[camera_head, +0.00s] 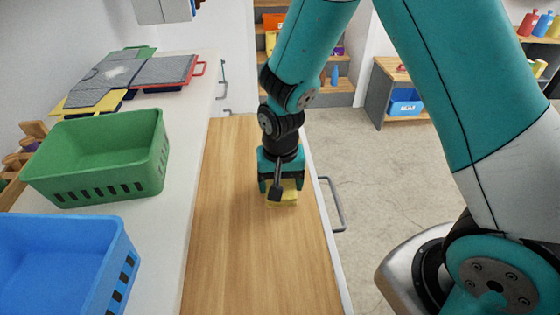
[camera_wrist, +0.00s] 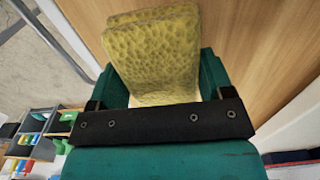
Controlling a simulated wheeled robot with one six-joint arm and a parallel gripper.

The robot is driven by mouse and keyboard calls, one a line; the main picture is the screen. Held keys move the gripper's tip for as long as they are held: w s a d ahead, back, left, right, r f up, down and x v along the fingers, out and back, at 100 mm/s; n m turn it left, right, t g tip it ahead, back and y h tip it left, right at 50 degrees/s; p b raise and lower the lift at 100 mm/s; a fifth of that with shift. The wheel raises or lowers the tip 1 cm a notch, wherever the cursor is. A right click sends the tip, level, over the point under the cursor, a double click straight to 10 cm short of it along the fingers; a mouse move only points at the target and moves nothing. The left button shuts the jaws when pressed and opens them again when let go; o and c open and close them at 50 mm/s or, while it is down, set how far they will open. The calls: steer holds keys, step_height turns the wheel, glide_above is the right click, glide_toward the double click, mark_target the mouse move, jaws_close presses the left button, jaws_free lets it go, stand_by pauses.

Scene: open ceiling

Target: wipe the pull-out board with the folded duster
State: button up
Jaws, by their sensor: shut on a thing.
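The folded duster (camera_wrist: 158,48) is yellow with a dimpled surface. In the wrist view it sits between my gripper's two teal fingers (camera_wrist: 165,85), which are shut on it. In the head view the duster (camera_head: 284,196) shows below my gripper (camera_head: 281,181), low over the wooden pull-out board (camera_head: 230,240). It looks to be at or very near the board's surface; I cannot tell whether it presses on it. The board is a long, bare, wood-grained surface, with my gripper over its right half. The board's far end lies beyond my gripper.
A green basket (camera_head: 105,160) and a blue basket (camera_head: 65,265) stand on the white counter (camera_head: 150,235) left of the board. Grey padded pieces (camera_head: 110,75) lie farther back. A metal handle (camera_head: 334,205) sticks out at the right edge. Open floor (camera_head: 375,180) lies to the right.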

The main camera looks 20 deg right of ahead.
steer(key=shift+s+a+r+p, duration=0.1)
steer(key=shift+r+p, duration=0.05)
steer(key=shift+r, duration=0.25)
steer(key=shift+s+a+r+p, duration=0.1)
steer(key=shift+r+p, duration=0.05)
steer(key=shift+r, duration=0.2)
steer(key=shift+w+r+p, duration=0.15)
steer(key=shift+r+p, duration=0.15)
steer(key=shift+p, duration=0.05)
steer(key=shift+r+p, duration=1.65)
steer(key=shift+r, duration=0.35)
steer(key=shift+f, duration=0.1)
